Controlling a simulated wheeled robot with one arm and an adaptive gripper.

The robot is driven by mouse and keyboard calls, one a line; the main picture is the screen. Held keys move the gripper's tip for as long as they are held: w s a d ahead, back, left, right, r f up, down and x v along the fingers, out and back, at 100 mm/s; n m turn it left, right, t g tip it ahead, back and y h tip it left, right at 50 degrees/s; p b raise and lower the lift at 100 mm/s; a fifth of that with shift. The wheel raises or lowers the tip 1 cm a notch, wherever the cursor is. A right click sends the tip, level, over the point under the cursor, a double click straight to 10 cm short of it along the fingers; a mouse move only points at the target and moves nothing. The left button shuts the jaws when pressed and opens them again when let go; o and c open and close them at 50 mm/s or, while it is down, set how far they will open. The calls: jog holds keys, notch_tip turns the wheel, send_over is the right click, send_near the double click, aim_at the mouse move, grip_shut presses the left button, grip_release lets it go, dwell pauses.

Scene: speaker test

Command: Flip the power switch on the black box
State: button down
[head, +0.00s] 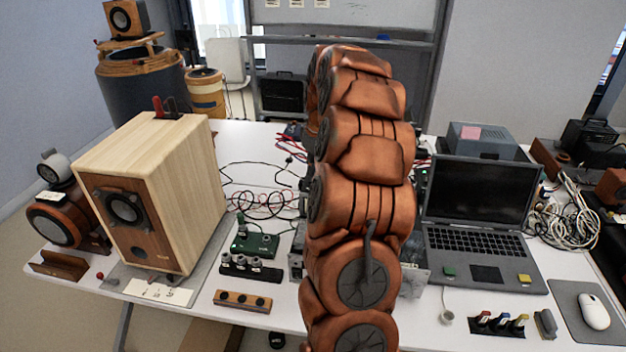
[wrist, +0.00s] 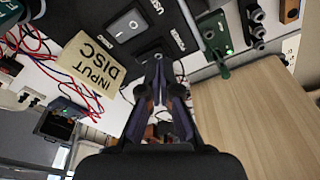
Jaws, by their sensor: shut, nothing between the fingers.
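My gripper (wrist: 157,66) is shut and empty.
A beige "INPUT DISC" label (wrist: 92,84) lies beside the box. A wooden speaker (head: 150,195) stands left, with a green circuit board (head: 255,245) beside it. A laptop (head: 480,220) stands right of my arm. Red and black cables lie behind. The front table edge is clear in places.

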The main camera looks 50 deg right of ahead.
jog(key=shift+f+b, duration=0.55)
jog(key=shift+f, duration=0.5)
dwell(0.7)
jog(key=shift+r+p, duration=0.6)
jog(key=shift+r, duration=2.9)
jog(key=s+a+r+g, duration=0.1)
jog(key=s+a, duration=0.2)
jog(key=a, duration=1)
jog(key=s+a+r, duration=0.1)
jog(key=s+a, duration=0.3)
jog(key=a, duration=0.9)
jog(key=s+a+f+g, duration=0.1)
jog(key=s+a+f, duration=0.1)
jog(key=s+a, duration=0.2)
jog(key=s+a+f, duration=0.2)
jog(key=s+a, duration=0.1)
jog(key=s, duration=0.8)
jog(key=s+a+f+m+g, duration=0.1)
jog(key=s+a, duration=0.3)
jog(key=s, duration=0.4)
jog(key=shift+a+f+g, duration=0.3)
jog(key=shift+a+f, duration=0.05)
jog(key=shift+f, duration=0.4)
